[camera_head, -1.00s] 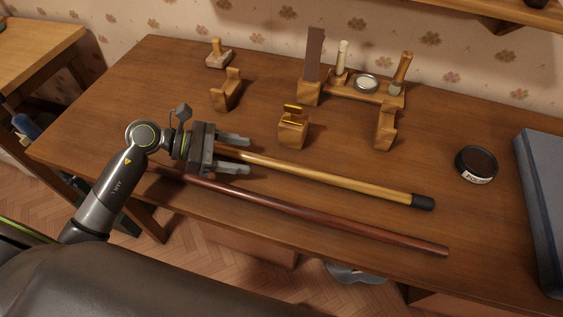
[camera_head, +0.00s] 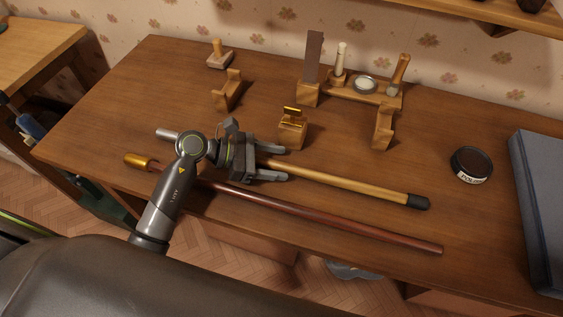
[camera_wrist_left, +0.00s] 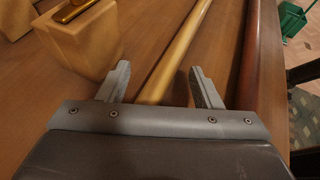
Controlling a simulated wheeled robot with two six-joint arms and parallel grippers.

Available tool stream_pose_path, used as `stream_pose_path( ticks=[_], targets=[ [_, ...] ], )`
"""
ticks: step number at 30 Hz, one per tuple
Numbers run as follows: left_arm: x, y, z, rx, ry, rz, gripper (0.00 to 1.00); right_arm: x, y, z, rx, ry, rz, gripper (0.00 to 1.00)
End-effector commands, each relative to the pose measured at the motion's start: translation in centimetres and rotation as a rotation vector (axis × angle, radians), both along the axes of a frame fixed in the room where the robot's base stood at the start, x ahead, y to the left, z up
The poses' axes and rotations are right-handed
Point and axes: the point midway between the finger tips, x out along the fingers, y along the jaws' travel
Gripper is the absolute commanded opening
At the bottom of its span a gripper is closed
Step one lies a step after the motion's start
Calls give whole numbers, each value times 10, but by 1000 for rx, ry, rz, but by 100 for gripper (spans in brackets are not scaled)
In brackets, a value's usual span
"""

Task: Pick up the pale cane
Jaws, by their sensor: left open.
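The pale cane (camera_head: 340,184) lies on the wooden table, with a black tip at its right end and a silvery end showing left of my arm. My left gripper (camera_head: 288,164) is open, above the pale cane near its middle. In the left wrist view the pale cane (camera_wrist_left: 178,58) runs between the two open fingers (camera_wrist_left: 160,88); I see no contact. My gripper and wrist hide part of the cane. My right gripper is not in view.
A dark red-brown cane (camera_head: 320,217) with a brass end lies in front, roughly parallel. Wooden blocks stand behind, one with a brass piece (camera_head: 293,130) close to the gripper. A polish tin (camera_head: 471,164) and a blue-grey case (camera_head: 543,205) are at right.

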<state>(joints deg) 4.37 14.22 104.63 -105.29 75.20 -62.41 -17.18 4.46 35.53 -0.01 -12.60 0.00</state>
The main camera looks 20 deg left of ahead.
Motion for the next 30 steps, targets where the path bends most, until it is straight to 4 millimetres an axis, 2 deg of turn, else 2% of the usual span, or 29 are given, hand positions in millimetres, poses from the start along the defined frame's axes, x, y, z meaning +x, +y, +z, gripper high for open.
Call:
stream_pose_path(
  ticks=[8,18,21,30],
  targets=[
    [1,-2,-1,1,-1,0,59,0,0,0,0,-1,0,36],
    [1,-2,-1,1,0,0,16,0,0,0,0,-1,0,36],
    [1,-2,-2,2,2,0,6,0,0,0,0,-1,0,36],
    [0,-1,-3,3,5,2,4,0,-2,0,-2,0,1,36]
  ],
)
